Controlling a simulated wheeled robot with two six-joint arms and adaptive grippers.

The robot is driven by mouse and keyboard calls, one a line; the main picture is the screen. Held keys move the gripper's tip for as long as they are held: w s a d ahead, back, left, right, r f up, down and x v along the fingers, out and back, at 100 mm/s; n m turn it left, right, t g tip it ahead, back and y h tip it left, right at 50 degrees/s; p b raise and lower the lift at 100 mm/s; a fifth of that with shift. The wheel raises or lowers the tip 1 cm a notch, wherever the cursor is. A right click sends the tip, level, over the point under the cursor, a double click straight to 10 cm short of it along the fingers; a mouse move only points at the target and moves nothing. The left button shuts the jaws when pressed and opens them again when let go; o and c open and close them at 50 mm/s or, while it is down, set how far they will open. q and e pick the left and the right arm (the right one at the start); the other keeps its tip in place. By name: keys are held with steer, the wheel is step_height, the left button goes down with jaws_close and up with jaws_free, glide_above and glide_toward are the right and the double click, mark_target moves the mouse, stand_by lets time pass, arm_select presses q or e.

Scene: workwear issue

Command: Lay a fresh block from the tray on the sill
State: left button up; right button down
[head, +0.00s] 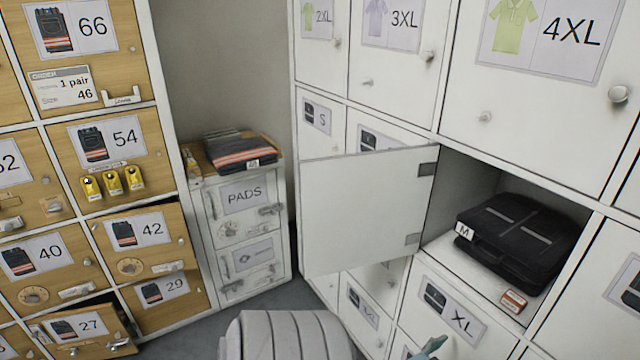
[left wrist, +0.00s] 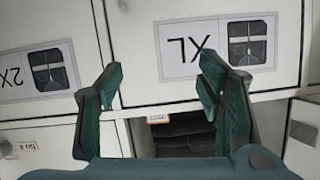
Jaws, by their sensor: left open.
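A small red-and-white block (head: 513,302) sits at the front right of the open M locker, on its white sill (head: 455,255). No tray of blocks can be made out with certainty. My left gripper shows only as a teal fingertip (head: 432,346) at the bottom edge of the head view, by the XL door (head: 450,312). In the left wrist view my left gripper (left wrist: 160,75) is open and empty, its two teal fingers spread in front of the XL door, which appears upside down. My right gripper is not in view.
The M locker's white door (head: 365,210) stands open to the left. A black folded garment (head: 518,240) fills most of the locker. A white PADS cabinet (head: 243,225) stands further back with folded dark workwear (head: 238,148) on top. Wooden lockers (head: 90,130) line the left.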

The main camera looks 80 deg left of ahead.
arm_select(q)
steer(key=s+d+f+m+g+h, duration=0.1)
steer(key=s+d+f+g+h, duration=0.3)
steer(key=s+f, duration=0.85)
steer(key=s+d+f+m+g+y, duration=0.15)
steer(key=s+f+g, duration=0.35)
steer(key=s+f, duration=0.75)
steer(key=s+d+f+g+h, duration=0.1)
steer(key=s+d+f, duration=0.2)
steer(key=s, duration=0.2)
steer(key=s+d+f+g+h, duration=0.1)
steer(key=s+d+f+g, duration=0.15)
steer(key=s, duration=0.35)
step_height(320, 180, up, 10)
steer(key=p, duration=1)
steer(key=shift+w+r+m+t, duration=0.15)
steer(key=shift+m+t, duration=0.2)
steer(key=shift+d, duration=0.1)
